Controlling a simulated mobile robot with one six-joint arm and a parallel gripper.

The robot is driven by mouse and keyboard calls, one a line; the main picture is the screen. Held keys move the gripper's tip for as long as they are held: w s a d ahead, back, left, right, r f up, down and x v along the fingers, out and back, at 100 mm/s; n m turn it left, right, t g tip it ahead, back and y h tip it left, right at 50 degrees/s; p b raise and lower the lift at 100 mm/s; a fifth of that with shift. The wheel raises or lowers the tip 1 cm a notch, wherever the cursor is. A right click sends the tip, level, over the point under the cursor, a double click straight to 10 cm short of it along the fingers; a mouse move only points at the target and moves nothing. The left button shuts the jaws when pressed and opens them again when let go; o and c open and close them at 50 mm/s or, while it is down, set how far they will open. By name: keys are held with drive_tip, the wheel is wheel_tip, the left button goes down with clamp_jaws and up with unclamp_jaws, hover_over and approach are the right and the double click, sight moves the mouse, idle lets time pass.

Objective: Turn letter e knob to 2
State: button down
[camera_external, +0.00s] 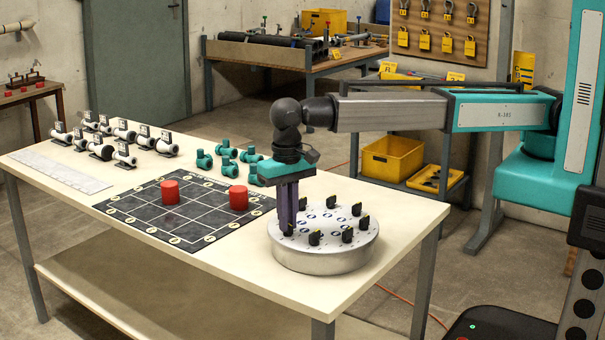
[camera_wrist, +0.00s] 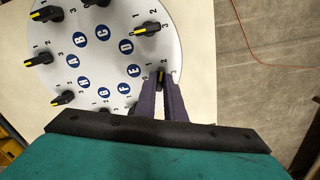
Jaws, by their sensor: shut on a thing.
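A round pale dial plate (camera_external: 325,258) stands on the table, with black knobs around its top. It also shows in the wrist view (camera_wrist: 150,48), with blue letter discs and small numbers by each knob. The letter E disc (camera_wrist: 135,71) is just left of my gripper's fingers. My gripper (camera_external: 289,228) points down at the plate's left edge. In the wrist view my gripper (camera_wrist: 162,80) is shut on the letter E knob (camera_wrist: 161,75). Its yellow mark shows between the fingertips and points roughly up, near the 2; the exact setting is hard to tell.
Neighbouring knobs stand close by, including the D knob (camera_wrist: 147,29). Left of the plate, two red cylinders (camera_external: 170,191) (camera_external: 238,197) stand on a dark grid mat (camera_external: 150,213).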

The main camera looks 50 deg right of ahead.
drive_tip(key=shift+w+m, duration=0.1)
drive_tip(key=shift+m, duration=0.7)
drive_tip(key=shift+r, duration=0.1)
drive_tip(key=c, duration=1.8)
unclamp_jaws()
drive_tip(key=shift+c, duration=0.2)
wheel_tip(320, 180, up, 14)
drive_tip(key=b, duration=0.3)
